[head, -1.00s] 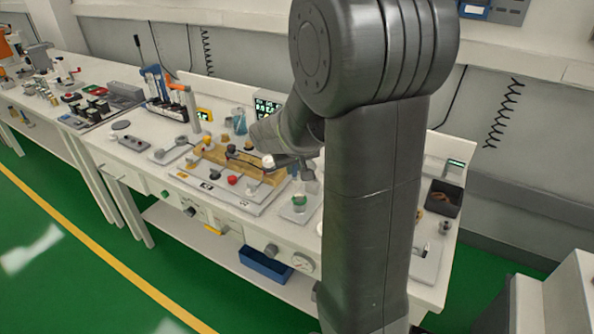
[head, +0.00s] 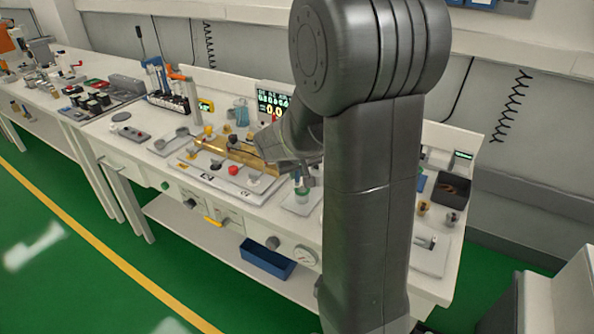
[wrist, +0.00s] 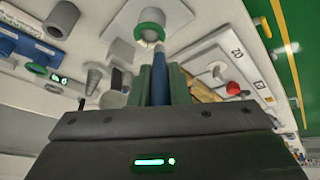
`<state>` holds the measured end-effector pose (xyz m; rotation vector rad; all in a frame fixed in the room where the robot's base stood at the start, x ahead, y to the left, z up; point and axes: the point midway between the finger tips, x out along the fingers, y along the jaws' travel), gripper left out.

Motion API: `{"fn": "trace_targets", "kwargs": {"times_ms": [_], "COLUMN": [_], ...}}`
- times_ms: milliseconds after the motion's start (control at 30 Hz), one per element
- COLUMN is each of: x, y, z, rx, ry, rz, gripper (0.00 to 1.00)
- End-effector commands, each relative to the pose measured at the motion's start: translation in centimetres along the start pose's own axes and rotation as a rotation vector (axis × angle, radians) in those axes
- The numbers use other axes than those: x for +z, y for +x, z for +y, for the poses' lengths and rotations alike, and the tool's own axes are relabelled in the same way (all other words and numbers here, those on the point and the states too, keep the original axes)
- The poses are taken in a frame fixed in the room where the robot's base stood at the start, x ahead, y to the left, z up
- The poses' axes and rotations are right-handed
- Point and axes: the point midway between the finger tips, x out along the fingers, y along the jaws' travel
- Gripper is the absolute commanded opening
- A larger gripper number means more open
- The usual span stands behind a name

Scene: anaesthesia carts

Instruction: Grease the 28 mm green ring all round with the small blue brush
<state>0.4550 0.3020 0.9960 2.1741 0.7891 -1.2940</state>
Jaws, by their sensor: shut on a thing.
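The small blue brush (wrist: 159,62) stands between the green fingers of my gripper (wrist: 161,78), which is shut on its handle. Its pale tip points at a green ring (wrist: 150,29) around the end of a grey cylinder in the wrist view. The tip overlaps the ring's near edge in the picture; I cannot tell whether they touch. In the head view the green ring (head: 303,190) sits on a small pale plate, with my gripper (head: 301,172) just above it. The brush is too small to make out there. The ring's size cannot be read.
Left of the ring is a board with a brass-coloured block (head: 236,151) and a red knob (head: 233,170). A dark open bin (head: 450,191) stands at the right.

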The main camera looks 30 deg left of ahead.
Motion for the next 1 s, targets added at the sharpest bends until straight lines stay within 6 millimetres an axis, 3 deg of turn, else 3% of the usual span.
{"fn": "trace_targets", "kwargs": {"times_ms": [1000], "x": [0.29], "y": [0.62], "z": [-0.08], "rx": [0.000], "ry": [0.000], "rz": [0.000], "gripper": [0.00]}}
